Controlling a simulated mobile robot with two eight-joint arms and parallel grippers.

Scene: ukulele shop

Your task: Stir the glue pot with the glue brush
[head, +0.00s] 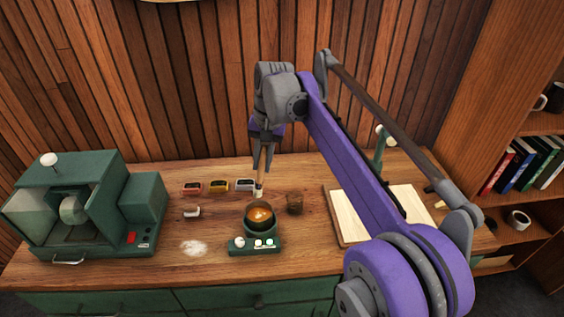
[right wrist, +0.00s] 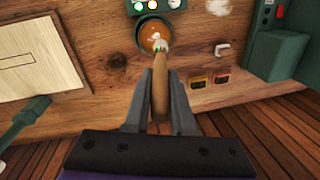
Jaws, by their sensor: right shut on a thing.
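The glue pot (head: 260,218) is a dark round pot with orange-brown glue, set on a green base with small lit buttons (head: 254,245). It also shows at the top of the right wrist view (right wrist: 154,36). My right gripper (head: 262,165) is above the pot, pointing down, and is shut on the glue brush (head: 259,188). In the right wrist view the brush (right wrist: 160,88) has a wooden handle between the fingers, and its pale tip overlaps the pot's opening. I cannot tell whether the tip touches the glue. My left gripper is not in view.
A green machine (head: 85,210) stands at the left. Three small coloured trays (head: 218,186) lie behind the pot. A pale board (head: 350,222) lies farther right. White powder (head: 194,247) lies at front left.

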